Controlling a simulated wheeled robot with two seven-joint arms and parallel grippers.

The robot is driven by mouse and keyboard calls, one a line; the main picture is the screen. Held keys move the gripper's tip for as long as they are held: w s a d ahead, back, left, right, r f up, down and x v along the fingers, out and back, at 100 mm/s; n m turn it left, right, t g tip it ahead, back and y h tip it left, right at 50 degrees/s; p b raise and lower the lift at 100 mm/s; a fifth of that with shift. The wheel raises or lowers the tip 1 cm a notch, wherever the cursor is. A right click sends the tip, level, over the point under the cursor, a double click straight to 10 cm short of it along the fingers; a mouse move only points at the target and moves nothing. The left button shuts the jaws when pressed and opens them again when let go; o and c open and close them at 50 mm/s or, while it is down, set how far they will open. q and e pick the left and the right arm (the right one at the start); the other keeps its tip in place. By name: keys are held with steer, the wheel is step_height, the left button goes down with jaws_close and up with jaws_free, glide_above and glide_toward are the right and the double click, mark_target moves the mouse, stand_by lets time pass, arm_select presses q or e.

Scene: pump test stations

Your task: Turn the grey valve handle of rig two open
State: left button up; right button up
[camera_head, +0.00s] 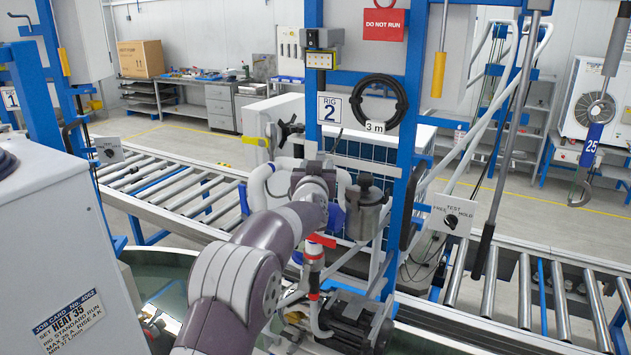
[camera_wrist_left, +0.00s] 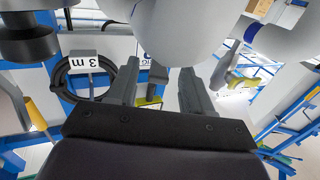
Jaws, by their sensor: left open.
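My left arm comes in from the bottom middle of the head view and ends in front of the rig two frame, below the RIG 2 sign (camera_head: 330,107). In the left wrist view my left gripper (camera_wrist_left: 158,70) has its two dark fingers apart. A small dark grey bar (camera_wrist_left: 157,77), probably the valve handle, shows between the fingers. I cannot tell whether it lies between them or beyond them. My right gripper is not in view.
A black coiled hose (camera_head: 379,101) marked 3 m hangs on the blue post, also in the left wrist view (camera_wrist_left: 62,85). A metal canister (camera_head: 366,212) and a red-handled valve (camera_head: 321,240) sit close by my arm. Roller conveyors (camera_head: 185,190) run left and right.

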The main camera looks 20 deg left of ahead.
arm_select(q)
steer(key=s+d+b, duration=0.2)
steer(key=s+b, duration=0.3)
steer(key=s, duration=0.6)
steer(key=shift+s+b, duration=0.25)
steer(key=shift+b, duration=0.1)
